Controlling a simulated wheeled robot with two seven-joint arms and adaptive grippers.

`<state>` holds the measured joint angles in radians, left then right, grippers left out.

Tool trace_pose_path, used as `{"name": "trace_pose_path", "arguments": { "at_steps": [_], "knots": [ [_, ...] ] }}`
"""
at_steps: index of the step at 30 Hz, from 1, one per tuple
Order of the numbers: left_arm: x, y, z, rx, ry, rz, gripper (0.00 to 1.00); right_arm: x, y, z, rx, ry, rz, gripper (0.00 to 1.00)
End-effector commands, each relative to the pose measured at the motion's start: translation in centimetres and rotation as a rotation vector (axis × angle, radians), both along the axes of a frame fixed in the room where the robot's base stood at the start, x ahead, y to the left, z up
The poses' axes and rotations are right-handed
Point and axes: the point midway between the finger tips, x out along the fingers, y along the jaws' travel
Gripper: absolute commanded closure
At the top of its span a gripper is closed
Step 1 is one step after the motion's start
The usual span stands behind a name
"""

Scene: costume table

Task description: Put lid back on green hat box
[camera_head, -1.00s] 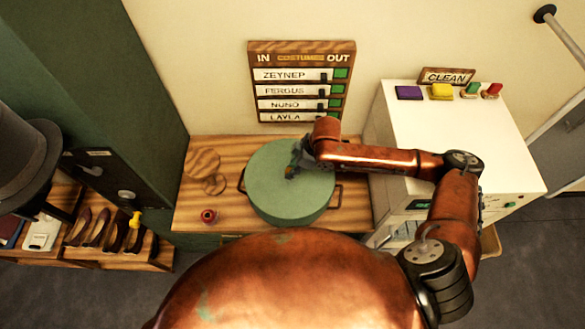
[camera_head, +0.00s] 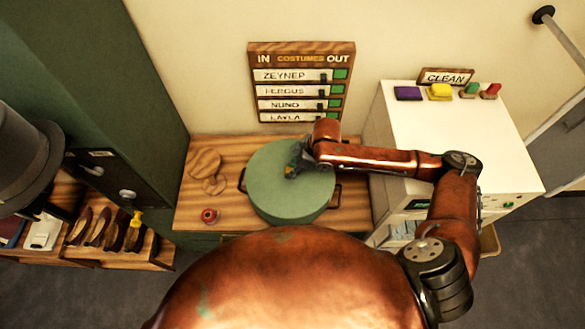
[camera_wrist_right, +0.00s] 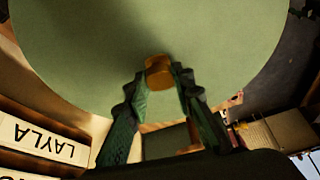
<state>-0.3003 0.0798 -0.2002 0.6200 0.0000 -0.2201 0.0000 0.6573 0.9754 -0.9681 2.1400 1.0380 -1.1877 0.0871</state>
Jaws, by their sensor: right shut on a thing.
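The green hat box (camera_head: 300,213) stands on the wooden table, with its round green lid (camera_head: 270,180) at its top. Whether the lid is fully seated on the rim cannot be told. My right gripper (camera_head: 296,168) is over the lid, to the right of its middle. In the right wrist view, my right gripper (camera_wrist_right: 160,82) is shut on the lid's small wooden knob (camera_wrist_right: 158,66), and the green lid (camera_wrist_right: 190,28) fills the upper part. My left gripper is not in view.
A wooden table (camera_head: 188,212) carries the box, round wooden pieces (camera_head: 203,163) and a small red item (camera_head: 209,215). A white cabinet (camera_head: 450,130) stands to the right. A shelf with shoes and a dark top hat (camera_head: 22,150) are at left.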

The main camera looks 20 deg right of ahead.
Motion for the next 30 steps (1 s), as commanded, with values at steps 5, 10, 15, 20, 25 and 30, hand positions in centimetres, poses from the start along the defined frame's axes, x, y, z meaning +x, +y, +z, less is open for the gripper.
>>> {"name": "trace_pose_path", "arguments": {
  "at_steps": [5,10,15,20,25,30],
  "knots": [
    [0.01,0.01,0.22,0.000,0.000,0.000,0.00,0.00,0.04,-0.02,0.001,0.000,0.000,1.00],
    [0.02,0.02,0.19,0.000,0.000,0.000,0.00,-0.01,0.04,-0.05,0.001,0.000,0.000,1.00],
    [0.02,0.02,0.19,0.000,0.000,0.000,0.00,-0.01,0.05,-0.04,0.001,0.000,0.000,1.00],
    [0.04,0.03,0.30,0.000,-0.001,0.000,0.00,-0.01,0.05,-0.02,0.001,0.000,0.000,1.00],
    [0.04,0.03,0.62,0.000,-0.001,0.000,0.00,-0.03,0.07,0.02,0.001,0.000,0.000,1.00],
    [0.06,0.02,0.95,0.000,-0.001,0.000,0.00,-0.04,0.07,0.02,0.001,0.000,0.000,1.00]
  ]
}}
